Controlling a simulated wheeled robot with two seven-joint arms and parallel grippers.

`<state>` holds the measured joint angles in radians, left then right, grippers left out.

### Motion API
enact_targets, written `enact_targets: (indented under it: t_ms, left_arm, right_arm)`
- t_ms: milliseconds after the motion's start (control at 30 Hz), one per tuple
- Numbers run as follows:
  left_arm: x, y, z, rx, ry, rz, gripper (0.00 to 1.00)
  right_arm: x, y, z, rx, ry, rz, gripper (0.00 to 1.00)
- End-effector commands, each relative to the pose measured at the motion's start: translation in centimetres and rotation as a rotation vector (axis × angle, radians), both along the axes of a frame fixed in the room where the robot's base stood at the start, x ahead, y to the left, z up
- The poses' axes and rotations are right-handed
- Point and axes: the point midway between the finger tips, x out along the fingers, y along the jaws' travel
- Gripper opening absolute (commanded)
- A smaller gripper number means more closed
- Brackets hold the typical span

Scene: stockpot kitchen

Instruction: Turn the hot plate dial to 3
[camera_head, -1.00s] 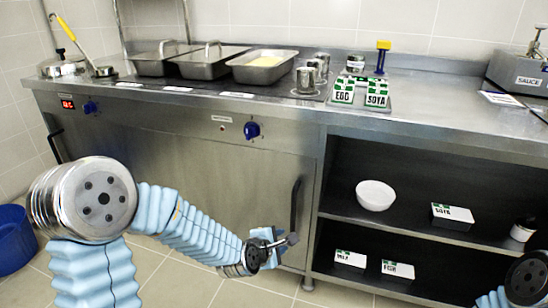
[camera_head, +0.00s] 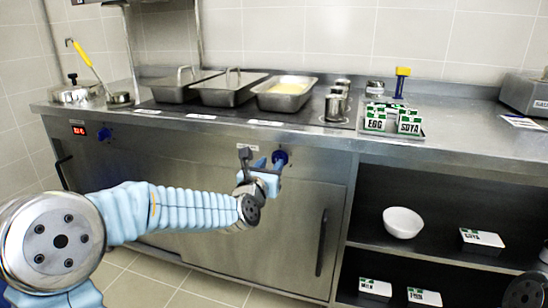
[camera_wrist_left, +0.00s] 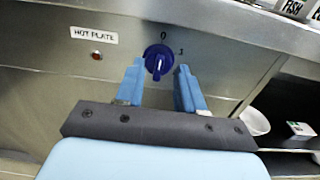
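The blue hot plate dial (camera_head: 280,157) is on the steel counter's front panel. In the left wrist view the dial (camera_wrist_left: 158,60) has a raised grip ridge, with 0 above it and 1 at its upper right. The other marks are hidden or unreadable, and I cannot tell the exact setting. A HOT PLATE label (camera_wrist_left: 94,35) is to its left. My left gripper (camera_head: 267,175) is at the dial, its fingers open, one on each side. A gap shows between each finger and the dial; I cannot tell any contact. My right gripper is out of view.
A second blue dial (camera_head: 105,133) and a red display (camera_head: 79,131) are farther left. Metal pans (camera_head: 285,95) stand on the counter above. A vertical door handle (camera_head: 321,242) is below right. Open shelves hold a white bowl (camera_head: 403,222) and boxes.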

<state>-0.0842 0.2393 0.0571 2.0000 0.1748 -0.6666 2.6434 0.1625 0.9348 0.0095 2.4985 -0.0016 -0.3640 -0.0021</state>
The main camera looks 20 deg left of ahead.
Motion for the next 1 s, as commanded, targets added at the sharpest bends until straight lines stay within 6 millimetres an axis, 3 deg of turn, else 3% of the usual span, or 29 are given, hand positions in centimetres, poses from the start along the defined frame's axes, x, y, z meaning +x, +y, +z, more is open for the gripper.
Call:
enact_targets:
  t_ms: [200,567,800,1000]
  left_arm:
    - [2.9,-0.2,0.0,0.002,0.002,-0.002,0.38]
    - [3.5,-0.1,-0.1,0.002,0.001,-0.001,0.38]
    - [3.5,-0.1,-0.1,0.002,0.001,-0.001,0.03]
    - [3.5,-0.1,-0.1,0.003,0.001,-0.001,0.0]
  right_arm:
    - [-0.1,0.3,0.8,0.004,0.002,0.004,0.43]
    - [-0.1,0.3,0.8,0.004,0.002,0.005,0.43]
    - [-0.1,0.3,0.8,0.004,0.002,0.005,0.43]
    - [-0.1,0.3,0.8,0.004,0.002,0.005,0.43]
